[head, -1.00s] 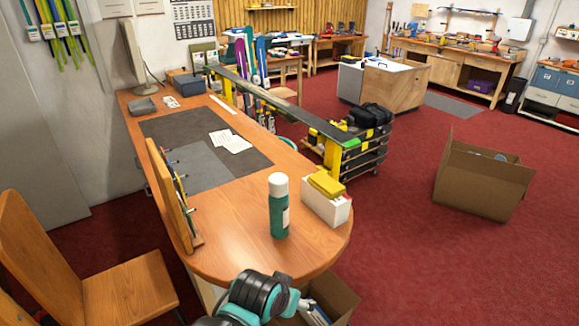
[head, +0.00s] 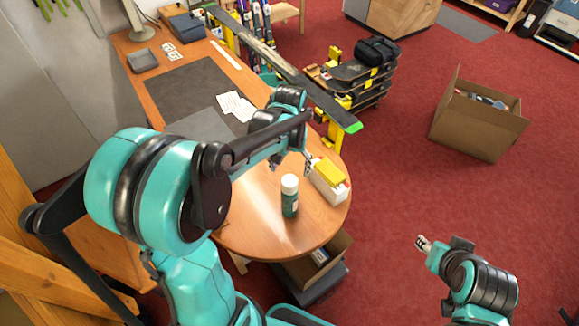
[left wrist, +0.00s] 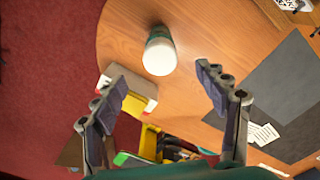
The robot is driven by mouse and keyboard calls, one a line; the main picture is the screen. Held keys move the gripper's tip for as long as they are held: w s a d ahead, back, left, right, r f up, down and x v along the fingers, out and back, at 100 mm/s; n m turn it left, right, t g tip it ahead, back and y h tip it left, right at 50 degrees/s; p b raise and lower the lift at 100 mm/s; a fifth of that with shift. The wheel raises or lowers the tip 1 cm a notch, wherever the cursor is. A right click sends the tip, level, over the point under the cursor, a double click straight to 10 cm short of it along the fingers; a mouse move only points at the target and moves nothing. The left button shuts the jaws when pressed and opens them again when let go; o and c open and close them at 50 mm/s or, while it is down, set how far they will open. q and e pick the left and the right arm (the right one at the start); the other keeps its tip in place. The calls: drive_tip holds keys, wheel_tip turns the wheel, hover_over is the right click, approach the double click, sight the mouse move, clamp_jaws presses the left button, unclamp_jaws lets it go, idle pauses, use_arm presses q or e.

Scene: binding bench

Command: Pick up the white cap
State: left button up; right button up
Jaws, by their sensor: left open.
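The white cap (head: 289,183) sits on top of a teal bottle (head: 290,203), upright on the wooden desk near its rounded end. In the left wrist view the cap (left wrist: 159,57) is seen from above, just beyond and between the open fingers of my left gripper (left wrist: 163,84), not touching them. In the head view my left gripper (head: 308,160) is above and behind the bottle, its fingers small and partly hidden by the arm. My right gripper (head: 422,243) is over the red floor, right of the desk; its opening is too small to judge.
A white box with a yellow item on it (head: 328,181) stands close to the right of the bottle. A grey mat (head: 180,88) and papers lie farther back. A cardboard box (head: 478,128) stands on the floor at right. An open box (head: 318,262) sits below the desk's end.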

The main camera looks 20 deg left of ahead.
sight(290, 181)
use_arm(q)
wheel_tip(290, 181, down, 8)
drive_tip(key=shift+r, duration=0.2)
drive_tip(key=shift+s, duration=0.1)
drive_tip(key=c, duration=0.8)
